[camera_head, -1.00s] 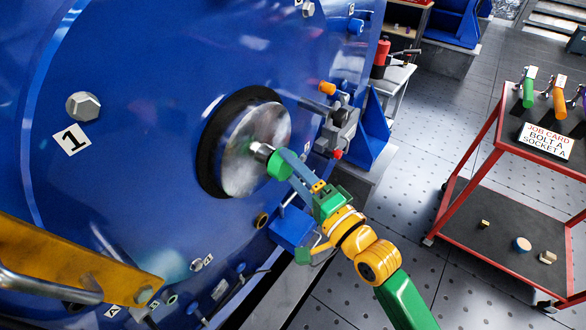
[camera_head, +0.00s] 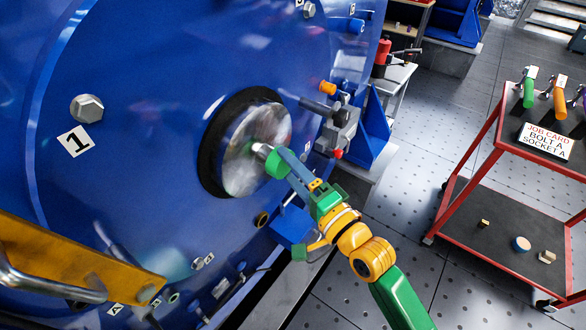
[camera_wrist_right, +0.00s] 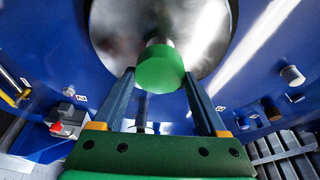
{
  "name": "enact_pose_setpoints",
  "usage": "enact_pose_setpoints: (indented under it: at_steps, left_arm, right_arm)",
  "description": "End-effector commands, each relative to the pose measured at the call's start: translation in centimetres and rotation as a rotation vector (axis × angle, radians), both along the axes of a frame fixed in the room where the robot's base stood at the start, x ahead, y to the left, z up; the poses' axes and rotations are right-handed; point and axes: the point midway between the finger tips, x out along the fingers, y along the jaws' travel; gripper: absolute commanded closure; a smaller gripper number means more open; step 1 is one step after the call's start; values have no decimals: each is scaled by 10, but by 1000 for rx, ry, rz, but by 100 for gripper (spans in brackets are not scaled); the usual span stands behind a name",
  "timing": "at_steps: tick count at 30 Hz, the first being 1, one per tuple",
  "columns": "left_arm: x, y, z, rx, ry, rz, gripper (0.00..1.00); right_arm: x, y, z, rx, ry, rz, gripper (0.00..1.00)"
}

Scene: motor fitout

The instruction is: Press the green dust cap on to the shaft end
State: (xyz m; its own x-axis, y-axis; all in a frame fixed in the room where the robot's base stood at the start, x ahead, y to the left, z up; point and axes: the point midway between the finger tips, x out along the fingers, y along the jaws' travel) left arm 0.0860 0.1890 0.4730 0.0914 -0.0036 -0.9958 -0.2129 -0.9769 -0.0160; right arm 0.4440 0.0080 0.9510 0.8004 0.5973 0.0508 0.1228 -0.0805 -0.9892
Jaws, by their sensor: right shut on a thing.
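The green dust cap (camera_head: 274,166) is between the fingertips of my right gripper (camera_head: 279,163), which is shut on it. The steel shaft end (camera_head: 259,150) sticks out of the shiny round disc (camera_head: 242,168) in the blue motor face. The cap is in line with the shaft end and against or partly over its tip; how deep it sits is hidden. In the right wrist view the cap (camera_wrist_right: 160,70) covers most of the shaft end (camera_wrist_right: 158,43), leaving a short grey part visible behind it. My left gripper is not in view.
A yellow bar (camera_head: 75,258) crosses the lower left. A grey clamp-like fitting (camera_head: 340,125) and a blue block (camera_head: 291,226) are near my right arm. A red trolley (camera_head: 470,185) with tools stands at the right, with open floor between.

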Motion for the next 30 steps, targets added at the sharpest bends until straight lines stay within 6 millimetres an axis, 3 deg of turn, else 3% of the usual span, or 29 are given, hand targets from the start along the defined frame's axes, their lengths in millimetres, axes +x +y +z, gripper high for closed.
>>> enact_pose_setpoints:
  at_steps: [29,30]
  left_arm:
    - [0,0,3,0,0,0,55]
    - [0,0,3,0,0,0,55]
  right_arm:
    - [14,20,0,0,-1,0,77]
    - [14,20,0,0,-1,0,22]
